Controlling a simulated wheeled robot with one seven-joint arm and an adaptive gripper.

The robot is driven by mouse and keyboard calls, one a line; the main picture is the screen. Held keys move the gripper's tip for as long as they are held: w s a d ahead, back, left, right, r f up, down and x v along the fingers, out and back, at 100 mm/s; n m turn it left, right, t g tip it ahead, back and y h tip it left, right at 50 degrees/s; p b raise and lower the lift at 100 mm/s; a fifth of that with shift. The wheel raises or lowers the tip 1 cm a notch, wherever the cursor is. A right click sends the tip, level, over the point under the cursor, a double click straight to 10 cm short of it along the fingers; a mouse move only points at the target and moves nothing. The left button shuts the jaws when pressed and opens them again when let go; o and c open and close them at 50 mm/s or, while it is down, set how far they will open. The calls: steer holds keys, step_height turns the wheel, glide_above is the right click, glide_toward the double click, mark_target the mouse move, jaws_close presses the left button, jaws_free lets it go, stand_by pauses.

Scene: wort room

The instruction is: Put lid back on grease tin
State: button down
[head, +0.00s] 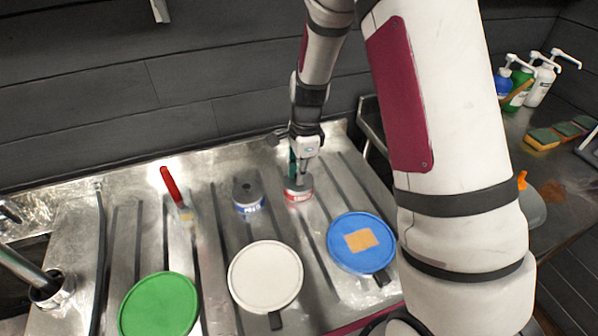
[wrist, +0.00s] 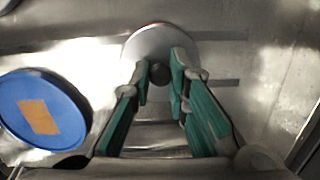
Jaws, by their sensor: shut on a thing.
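A small tin with a red and white label (head: 298,194) stands on the ribbed metal drainboard, under my gripper (head: 297,172). Its label is too small to read. In the wrist view, my gripper (wrist: 160,75) is shut on the dark knob of a round grey lid (wrist: 160,44). The lid is over the red tin, and a thin red edge shows behind it. I cannot tell whether the lid sits fully down on the rim. A second tin with a blue and white label (head: 248,203) stands to the left, with a grey top and a dark knob.
A green disc (head: 159,305), a white disc (head: 265,277) and a blue disc (head: 361,243) with an orange patch lie in front. A red-handled brush (head: 173,188) is at left. Pump bottles (head: 541,80) and sponges (head: 543,139) are at far right. A wall stands behind.

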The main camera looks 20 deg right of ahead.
stand_by(0.4)
steer(key=c, duration=1)
jaws_free()
steer(key=shift+r+p, duration=1.75)
steer(key=shift+r, duration=1.75)
steer(key=shift+c, duration=0.4)
jaws_close()
steer(key=shift+f+b, duration=0.6)
steer(key=shift+f, duration=1.1)
